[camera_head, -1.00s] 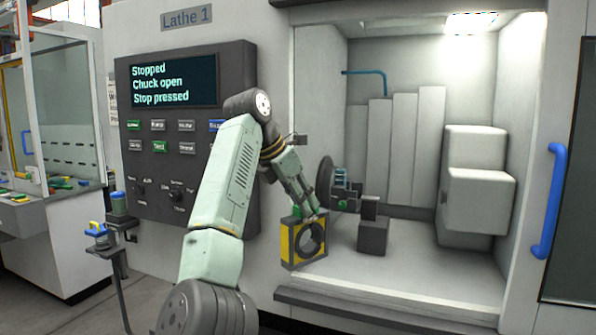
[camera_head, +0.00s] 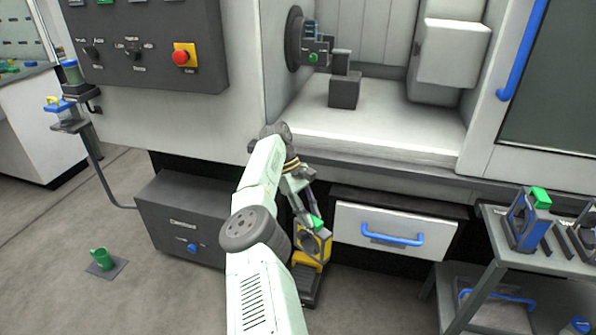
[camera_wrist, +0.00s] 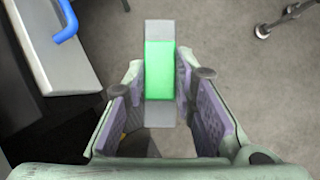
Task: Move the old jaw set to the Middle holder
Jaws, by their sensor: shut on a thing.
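The old jaw set, taken to be the yellow frame (camera_head: 318,245) with a round opening and a green top, hangs in my gripper (camera_head: 308,214) below the front edge of the lathe, left of the white drawer. In the wrist view my gripper (camera_wrist: 160,85) is shut on its green and grey top block (camera_wrist: 160,68), with a finger on each side. On the cart at the right, a blue-framed jaw set (camera_head: 527,226) with a green top stands upright. Dark slot-like parts (camera_head: 560,240) lie beside it. No holder label is readable, so I cannot tell which is the Middle holder.
A grey cart (camera_head: 497,250) stands at the right. A white drawer (camera_head: 390,222) with a blue handle and a dark cabinet (camera_head: 180,218) flank my arm. A dark pedal-like thing (camera_head: 308,288) is on the floor below. The lathe chamber floor (camera_head: 375,125) is largely clear.

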